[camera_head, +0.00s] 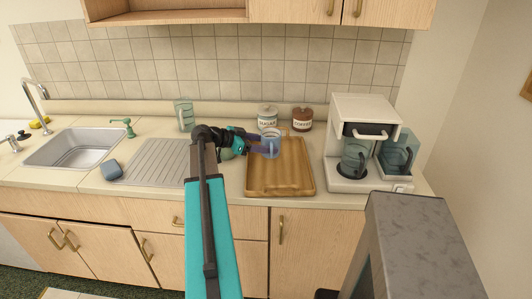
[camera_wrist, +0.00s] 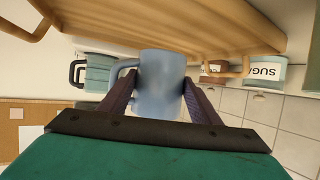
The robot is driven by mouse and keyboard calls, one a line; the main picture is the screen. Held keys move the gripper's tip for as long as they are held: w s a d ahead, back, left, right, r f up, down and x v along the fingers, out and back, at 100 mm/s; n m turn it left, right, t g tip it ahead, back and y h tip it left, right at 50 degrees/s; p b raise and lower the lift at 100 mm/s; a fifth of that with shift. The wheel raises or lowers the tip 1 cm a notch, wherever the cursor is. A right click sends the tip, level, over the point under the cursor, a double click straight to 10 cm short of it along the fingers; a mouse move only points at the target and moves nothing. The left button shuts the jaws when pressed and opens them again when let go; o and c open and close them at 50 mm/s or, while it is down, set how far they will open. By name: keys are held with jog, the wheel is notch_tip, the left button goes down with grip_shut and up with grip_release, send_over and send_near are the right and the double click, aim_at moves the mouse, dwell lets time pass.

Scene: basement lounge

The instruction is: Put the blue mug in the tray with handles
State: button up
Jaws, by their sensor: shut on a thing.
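The blue mug (camera_head: 271,147) is over the back part of the wooden tray with handles (camera_head: 280,180) on the counter. My gripper (camera_head: 262,147) comes in from the left and is shut on the mug. The wrist view, which is upside down, shows the mug (camera_wrist: 160,85) between both fingers, its handle to the left. There the tray (camera_wrist: 185,22) lies close to the mug's base; I cannot tell whether they touch. The rest of the tray's surface looks empty.
A sugar jar (camera_head: 267,117) and a coffee jar (camera_head: 302,118) stand behind the tray. A coffee maker (camera_head: 355,145) stands to its right. A ribbed drainboard (camera_head: 155,163) and sink (camera_head: 75,146) are left. A glass pitcher (camera_head: 184,115) stands near the backsplash.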

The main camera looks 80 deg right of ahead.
jog(key=shift+f, duration=0.55)
jog(key=shift+f, duration=0.1)
jog(key=shift+f+p, duration=0.6)
jog(key=shift+f, duration=1.2)
jog(key=shift+f+b, duration=0.2)
jog(key=shift+b, duration=0.15)
jog(key=o, duration=1.2)
jog(key=shift+o, duration=0.2)
jog(key=shift+r+p, duration=0.25)
jog(key=shift+p, duration=0.15)
